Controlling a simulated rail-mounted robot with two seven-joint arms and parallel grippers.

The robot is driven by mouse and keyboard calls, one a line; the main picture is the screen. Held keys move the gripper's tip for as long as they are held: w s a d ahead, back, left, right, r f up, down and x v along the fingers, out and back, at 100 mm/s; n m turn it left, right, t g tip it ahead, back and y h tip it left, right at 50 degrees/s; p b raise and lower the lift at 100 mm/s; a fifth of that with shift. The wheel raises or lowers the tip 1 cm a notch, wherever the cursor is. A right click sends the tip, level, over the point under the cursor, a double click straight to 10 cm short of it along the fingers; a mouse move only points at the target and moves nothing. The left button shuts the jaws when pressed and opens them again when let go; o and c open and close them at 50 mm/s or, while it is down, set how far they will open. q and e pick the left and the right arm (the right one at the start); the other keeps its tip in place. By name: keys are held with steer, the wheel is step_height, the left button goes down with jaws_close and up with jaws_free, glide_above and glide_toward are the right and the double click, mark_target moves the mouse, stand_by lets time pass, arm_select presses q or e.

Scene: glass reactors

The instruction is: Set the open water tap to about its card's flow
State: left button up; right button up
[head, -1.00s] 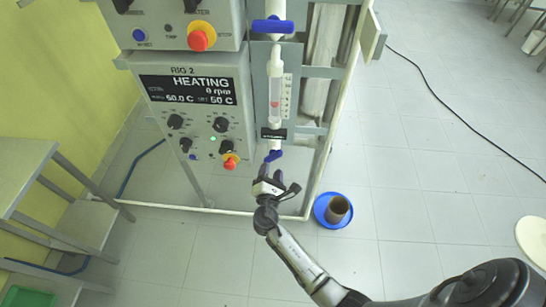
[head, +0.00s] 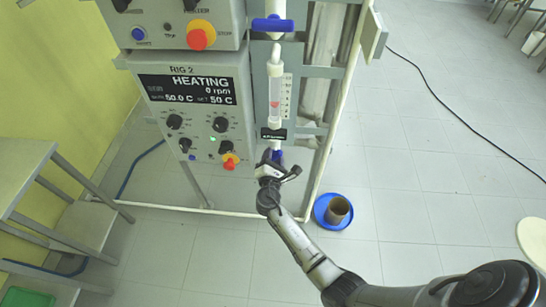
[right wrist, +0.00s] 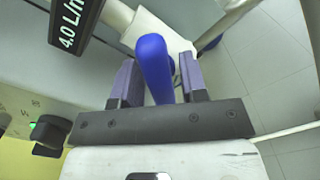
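The lower water tap's blue handle (head: 277,156) sits under a clear flow tube (head: 275,95) with a red float (head: 275,104) inside, about mid-tube. My right gripper (head: 274,163) is at the lower tap. In the right wrist view the blue handle (right wrist: 155,68) stands between the two fingers of the gripper (right wrist: 160,80), with a narrow gap showing; it looks open around the handle. My left gripper is out of view.
An upper blue tap (head: 272,25) has its handle crosswise above the tube. The Rig 2 panel (head: 195,120), with knobs and a red button (head: 230,161), is left of the tube. A brown pot (head: 337,210) stands on a blue dish (head: 322,207) on the floor.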

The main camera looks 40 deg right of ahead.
steer(key=c, duration=0.6)
steer(key=shift+o, duration=0.2)
steer(key=shift+f+m+b, duration=0.2)
steer(key=shift+m+b, duration=0.5)
steer(key=shift+b, duration=0.1)
steer(key=shift+r+m+b, duration=0.1)
steer(key=shift+m+b, duration=0.35)
steer(key=shift+m, duration=0.25)
steer(key=shift+r, duration=0.1)
steer(key=o, duration=0.5)
steer(key=shift+c, duration=0.2)
steer(key=o, duration=0.3)
steer(key=p+v, duration=0.1)
steer(key=v, duration=1.2)
steer(key=shift+s+a, duration=0.25)
steer(key=shift+a, duration=0.05)
